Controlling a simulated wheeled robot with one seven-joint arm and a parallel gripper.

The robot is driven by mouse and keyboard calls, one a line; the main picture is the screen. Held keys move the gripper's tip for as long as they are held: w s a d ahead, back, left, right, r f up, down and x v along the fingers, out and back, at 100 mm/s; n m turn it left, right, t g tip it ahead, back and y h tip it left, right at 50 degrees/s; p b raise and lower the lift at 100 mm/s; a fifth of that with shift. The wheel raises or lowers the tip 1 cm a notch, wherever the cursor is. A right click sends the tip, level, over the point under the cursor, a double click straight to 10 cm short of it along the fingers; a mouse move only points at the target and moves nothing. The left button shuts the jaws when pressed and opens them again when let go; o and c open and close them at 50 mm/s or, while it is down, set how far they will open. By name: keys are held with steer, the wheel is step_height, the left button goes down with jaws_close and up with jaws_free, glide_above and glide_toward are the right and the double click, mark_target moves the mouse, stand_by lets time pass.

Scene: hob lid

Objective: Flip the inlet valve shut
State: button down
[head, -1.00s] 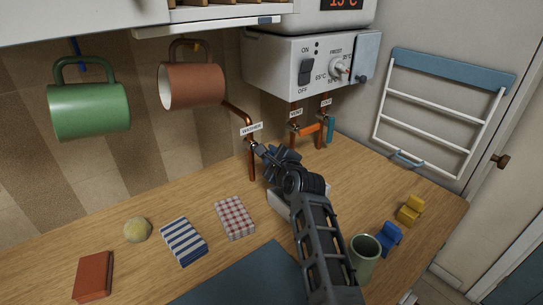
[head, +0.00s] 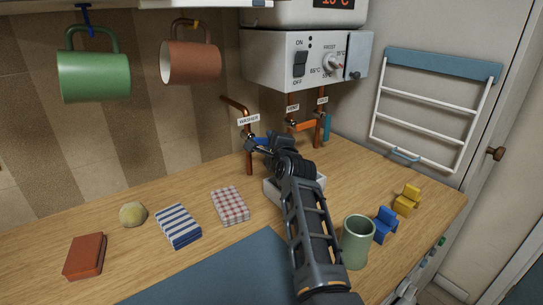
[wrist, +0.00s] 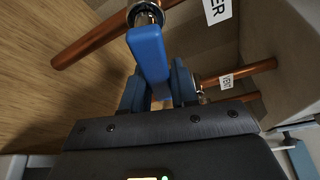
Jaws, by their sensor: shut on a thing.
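The valve on the copper pipe labelled WASHER (head: 248,119) has a blue lever (head: 260,138), which sticks out to the right, roughly across the pipe. My gripper (head: 268,147) is at this lever. In the wrist view the blue lever (wrist: 149,52) reaches down from the metal valve body into my gripper (wrist: 157,88), between its blue finger pads, and the jaws are shut on it. An orange lever (head: 304,126) sits sideways under the middle label, and a teal lever (head: 327,127) hangs down under the right label. I cannot read the word inlet on any label.
A white heater box (head: 305,60) hangs above the pipes. A green mug (head: 94,76) and a brown mug (head: 190,64) hang at the left. Folded cloths, a green cup (head: 357,243) and small blue and yellow chairs stand on the wooden counter (head: 345,180). A towel rack is on the right.

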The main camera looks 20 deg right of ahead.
steer(key=shift+d+r+n+t+b, duration=0.1)
steer(key=shift+r+n+t+b, duration=0.25)
steer(key=shift+n+b, duration=0.4)
steer(key=shift+r+n+t+b, duration=0.35)
steer(key=shift+n+b, duration=0.2)
steer(key=shift+n, duration=0.3)
steer(key=c, duration=1)
jaws_free()
steer(key=shift+r, duration=0.1)
steer(key=shift+o, duration=0.2)
steer(key=s+p, duration=0.7)
steer(key=shift+s+a, duration=0.3)
steer(key=shift+s, duration=0.1)
